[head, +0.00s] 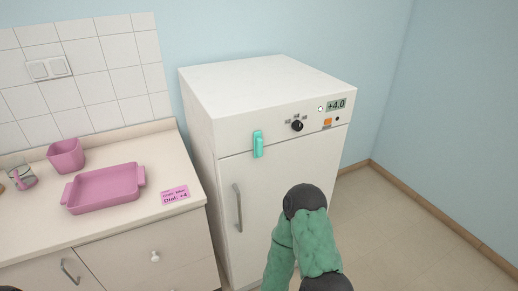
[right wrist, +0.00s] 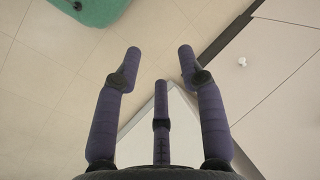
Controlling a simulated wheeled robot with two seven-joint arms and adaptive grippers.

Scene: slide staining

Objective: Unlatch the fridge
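The white fridge (head: 266,90) stands beside the counter with its door (head: 285,175) closed. A teal latch (head: 258,144) sits upright across the seam between the control panel and the door, near the left side. A grey vertical handle (head: 238,208) is lower on the door. My right arm rises in front of the door at the bottom of the head view; its gripper is not visible there. In the right wrist view my right gripper (right wrist: 160,60) has its fingers spread apart with nothing between them. The latch is not visible in that view. My left gripper is not in view.
The fridge panel has a dark dial (head: 297,126) and a display (head: 336,105) reading +4.0. The counter (head: 130,225) on the left holds a pink tray (head: 104,188), a pink cup (head: 66,155), a glass (head: 20,174) and a pink card (head: 175,195). Floor to the right is clear.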

